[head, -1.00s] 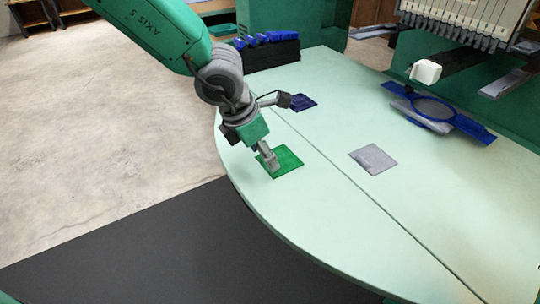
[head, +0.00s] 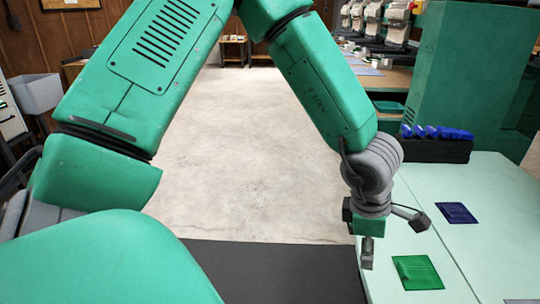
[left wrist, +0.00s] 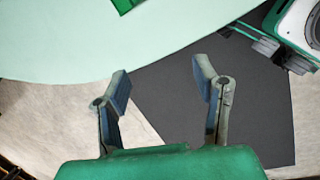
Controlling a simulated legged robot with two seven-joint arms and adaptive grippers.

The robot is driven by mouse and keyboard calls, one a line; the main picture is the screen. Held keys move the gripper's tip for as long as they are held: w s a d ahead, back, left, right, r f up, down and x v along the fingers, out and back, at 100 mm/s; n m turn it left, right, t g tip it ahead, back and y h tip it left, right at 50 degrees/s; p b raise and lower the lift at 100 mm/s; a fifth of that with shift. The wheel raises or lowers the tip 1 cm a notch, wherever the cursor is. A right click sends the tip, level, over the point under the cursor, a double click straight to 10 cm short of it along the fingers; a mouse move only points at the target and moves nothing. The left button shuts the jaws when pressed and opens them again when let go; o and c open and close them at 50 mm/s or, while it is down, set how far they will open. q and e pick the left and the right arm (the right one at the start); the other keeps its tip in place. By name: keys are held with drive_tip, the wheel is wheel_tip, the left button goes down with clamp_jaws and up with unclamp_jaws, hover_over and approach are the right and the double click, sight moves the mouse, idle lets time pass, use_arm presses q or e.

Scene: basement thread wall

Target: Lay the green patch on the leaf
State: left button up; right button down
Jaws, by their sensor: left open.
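The green patch (head: 417,272) lies flat on the pale tabletop (head: 495,260), on the part left of the seam, near the curved edge. Its corner also shows at the top of the left wrist view (left wrist: 125,5). No separate leaf-shaped thing is visible; the table part left of the seam may be the leaf. My left gripper (head: 367,262) is left of the patch and apart from it, at the table's edge. In the left wrist view its fingers (left wrist: 162,82) are spread with nothing between them. My right gripper is not in view.
A dark blue patch (head: 456,213) lies right of the seam. A grey patch (head: 522,301) is cut off at the bottom edge. A black bin with blue items (head: 436,150) stands at the table's back. A dark mat (head: 270,270) and open floor (head: 230,140) lie to the left.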

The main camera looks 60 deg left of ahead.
use_arm(q)
drive_tip(key=s+a+f+m+y, duration=0.25)
drive_tip(key=s+f+m, duration=0.25)
drive_tip(key=f+m, duration=0.25)
drive_tip(key=s+a+f+m+y, duration=0.1)
drive_tip(key=s+a+f+m, duration=0.2)
drive_tip(key=s+f+m, duration=0.4)
drive_tip(key=s+d+f+m+g+h, duration=0.1)
drive_tip(key=s+f+m+g+h, duration=0.1)
drive_tip(key=s+f+m, duration=0.6)
drive_tip(key=s+m+h, duration=0.1)
drive_tip(key=s+m, duration=0.1)
drive_tip(key=shift+s+m, duration=0.35)
drive_tip(key=shift+d+r, duration=0.1)
drive_tip(key=shift+d, duration=0.05)
